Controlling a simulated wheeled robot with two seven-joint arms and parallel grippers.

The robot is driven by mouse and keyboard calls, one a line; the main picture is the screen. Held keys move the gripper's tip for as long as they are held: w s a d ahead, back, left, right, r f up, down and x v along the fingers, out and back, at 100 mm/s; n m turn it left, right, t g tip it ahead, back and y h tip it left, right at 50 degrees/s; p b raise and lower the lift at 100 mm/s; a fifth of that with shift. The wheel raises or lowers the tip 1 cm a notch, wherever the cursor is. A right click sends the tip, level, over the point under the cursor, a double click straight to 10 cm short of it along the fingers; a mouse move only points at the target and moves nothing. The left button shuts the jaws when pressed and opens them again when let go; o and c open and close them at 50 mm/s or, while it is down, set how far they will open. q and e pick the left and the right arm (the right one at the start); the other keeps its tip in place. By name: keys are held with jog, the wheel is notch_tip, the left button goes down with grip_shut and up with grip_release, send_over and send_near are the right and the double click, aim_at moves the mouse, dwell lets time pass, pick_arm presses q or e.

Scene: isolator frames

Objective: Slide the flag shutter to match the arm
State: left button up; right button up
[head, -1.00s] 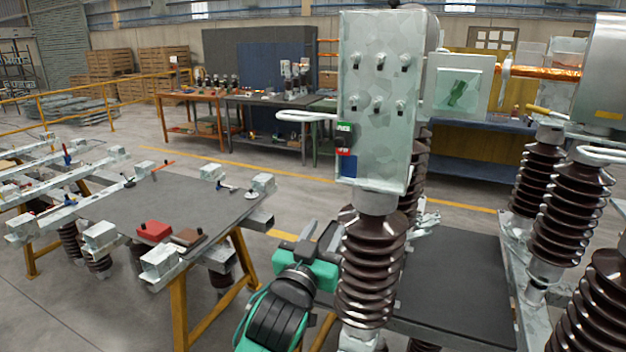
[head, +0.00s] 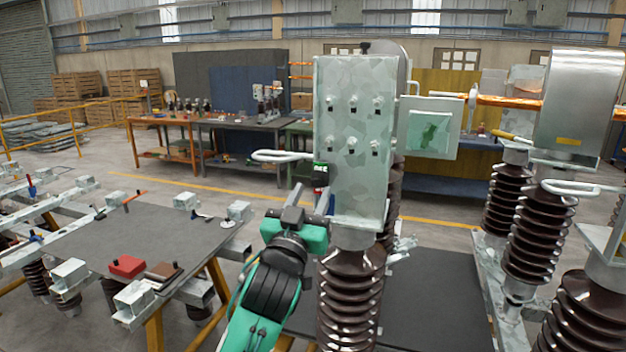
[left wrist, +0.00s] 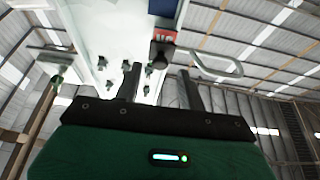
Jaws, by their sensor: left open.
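In the left wrist view, the red label (left wrist: 163,37) and a dark knob (left wrist: 162,55) lie beyond the fingers, with the looped bar (left wrist: 215,66) to the right. My left gripper (head: 309,206) is open and empty, just below the shutter; it also shows in the left wrist view (left wrist: 160,84). My right gripper is not in view.
Ribbed brown insulators (head: 350,300) stand under the cabinet and at the right. A grey-topped table (head: 150,235) at the left bears a red box (head: 127,267) and metal brackets. Open floor lies behind, before the workbenches (head: 240,125).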

aim_at(313, 180)
pick_arm(q)
jog(key=shift+x, duration=0.85)
jog(key=shift+w, duration=0.15)
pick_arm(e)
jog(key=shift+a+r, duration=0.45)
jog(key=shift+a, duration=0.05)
pick_arm(q)
grip_shut()
jog(key=shift+r, duration=0.1)
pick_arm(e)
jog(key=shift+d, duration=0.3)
pick_arm(q)
notch_tip(313, 180, up, 2)
jog(key=shift+r+p, duration=0.1)
jog(key=shift+p, duration=0.7)
grip_release()
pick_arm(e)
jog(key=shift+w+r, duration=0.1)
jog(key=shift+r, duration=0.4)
